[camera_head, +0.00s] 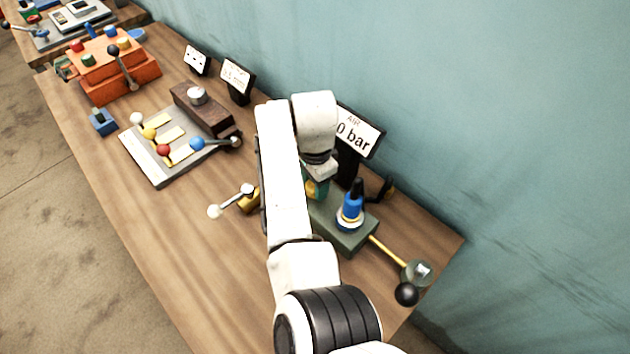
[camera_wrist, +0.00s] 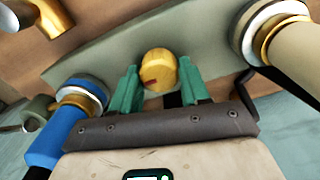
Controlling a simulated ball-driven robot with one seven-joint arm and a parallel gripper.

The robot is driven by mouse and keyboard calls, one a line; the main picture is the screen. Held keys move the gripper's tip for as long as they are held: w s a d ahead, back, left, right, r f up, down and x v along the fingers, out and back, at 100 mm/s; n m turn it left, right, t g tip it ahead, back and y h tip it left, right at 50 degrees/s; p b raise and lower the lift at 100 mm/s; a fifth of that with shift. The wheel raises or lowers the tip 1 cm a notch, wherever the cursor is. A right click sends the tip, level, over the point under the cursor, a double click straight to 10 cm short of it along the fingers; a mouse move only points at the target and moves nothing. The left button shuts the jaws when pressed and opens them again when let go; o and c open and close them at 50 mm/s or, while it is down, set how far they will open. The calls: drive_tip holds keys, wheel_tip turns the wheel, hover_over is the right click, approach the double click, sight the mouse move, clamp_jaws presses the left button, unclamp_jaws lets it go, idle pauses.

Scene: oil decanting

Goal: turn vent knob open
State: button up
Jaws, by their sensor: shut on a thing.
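The vent knob (camera_wrist: 160,66) is a round brass-yellow knob with a small red mark. It sits on the grey-green block (camera_wrist: 110,55) in the wrist view. My gripper (camera_wrist: 160,78) has a teal finger on each side of the knob and is shut on it. In the head view my arm hides most of the gripper (camera_head: 318,187), and only a bit of the yellow knob (camera_head: 311,189) shows beside the teal. A sign (camera_head: 358,131) behind reads "AIR 0 bar".
A blue fitting (camera_head: 351,207) stands on the block close to my gripper. A white-knobbed lever (camera_head: 231,201) stands left of my arm. The table front is clear.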

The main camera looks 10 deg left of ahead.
drive_tip(key=o, duration=1)
wheel_tip(320, 180, up, 11)
drive_tip(key=shift+f+b, duration=0.1)
drive_tip(key=shift+b, duration=0.8)
drive_tip(key=shift+f, duration=0.1)
